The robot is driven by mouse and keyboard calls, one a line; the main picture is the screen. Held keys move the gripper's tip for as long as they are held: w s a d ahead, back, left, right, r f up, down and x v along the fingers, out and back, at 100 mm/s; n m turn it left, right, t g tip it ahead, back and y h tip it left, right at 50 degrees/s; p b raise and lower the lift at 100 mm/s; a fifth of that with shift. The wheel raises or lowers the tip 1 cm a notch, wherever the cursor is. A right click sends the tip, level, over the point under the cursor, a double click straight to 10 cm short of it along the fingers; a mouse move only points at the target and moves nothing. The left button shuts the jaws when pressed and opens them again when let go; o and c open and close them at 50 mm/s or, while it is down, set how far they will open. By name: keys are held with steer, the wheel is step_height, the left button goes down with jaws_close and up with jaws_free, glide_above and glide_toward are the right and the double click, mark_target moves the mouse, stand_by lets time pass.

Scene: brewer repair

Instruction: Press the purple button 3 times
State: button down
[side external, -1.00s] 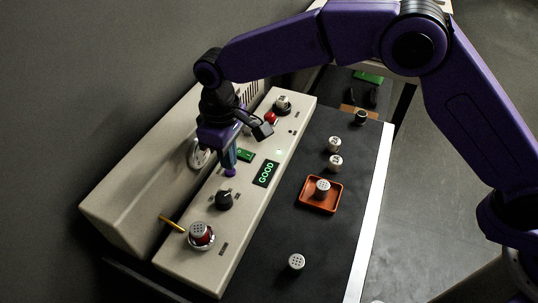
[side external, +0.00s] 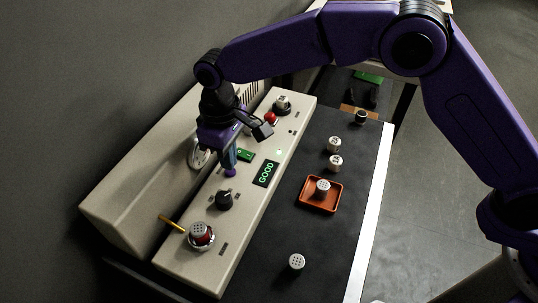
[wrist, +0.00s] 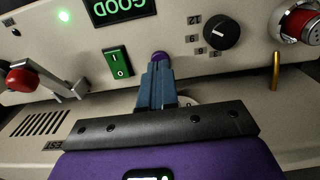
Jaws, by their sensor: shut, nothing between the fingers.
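The purple button (side external: 230,173) sits on the beige panel of the brewer (side external: 135,205), between the green switch and the black knob. In the wrist view the purple button (wrist: 160,57) shows just past my fingertips. My gripper (side external: 230,166) is shut and empty, pointing down with its fingertips at the button. In the wrist view the shut fingers of my gripper (wrist: 159,66) partly cover the button. I cannot tell whether the tips touch it or sit just above it.
A green switch (side external: 246,155), a lit GOOD display (side external: 265,173) and a black knob (side external: 224,200) lie close by. A red ball-topped lever (side external: 271,118) is farther back. On the black mat (side external: 260,262) are an orange tray (side external: 304,204) and several small capped pieces.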

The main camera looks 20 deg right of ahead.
steer(key=shift+f, duration=0.95)
steer(key=shift+r, duration=2.25)
steer(key=shift+r, duration=0.1)
step_height(320, 180, up, 6)
steer(key=shift+f, duration=0.1)
stand_by(0.5)
steer(key=shift+f, duration=4.25)
